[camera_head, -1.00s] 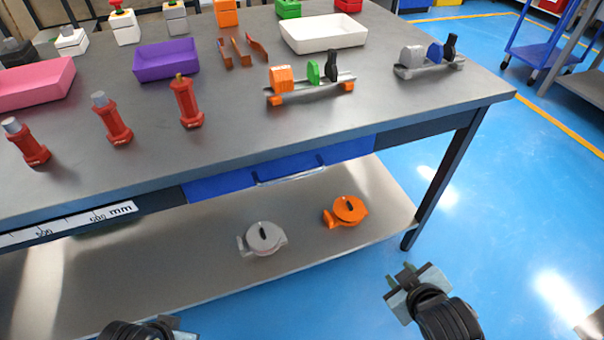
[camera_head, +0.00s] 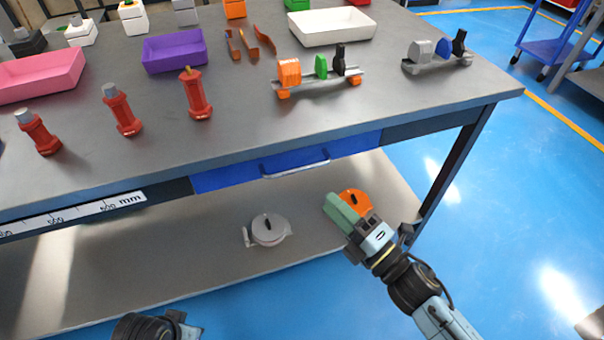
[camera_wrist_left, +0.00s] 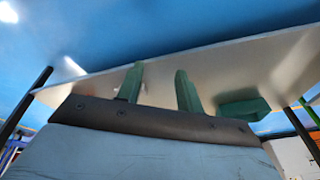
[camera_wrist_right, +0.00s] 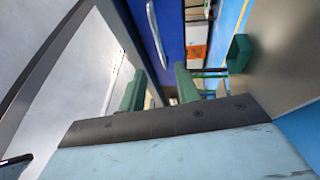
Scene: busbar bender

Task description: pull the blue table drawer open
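The blue table drawer (camera_head: 225,177) is set under the tabletop edge, its front level with the table's front. Its pale bar handle (camera_head: 296,171) runs along the front and also shows in the right wrist view (camera_wrist_right: 153,27). My right gripper (camera_head: 340,209) is in front of the table, below and right of the handle and apart from it. Its green fingers stand apart with nothing between them. My left gripper (camera_wrist_left: 158,88) is open and empty in the left wrist view; in the head view only part of its arm end shows at the bottom edge.
The grey tabletop (camera_head: 225,140) holds red posts, coloured trays and clamp fixtures. On the lower shelf (camera_head: 190,255) are a grey round part (camera_head: 269,229) and an orange one (camera_head: 355,201), partly covered by my right gripper.

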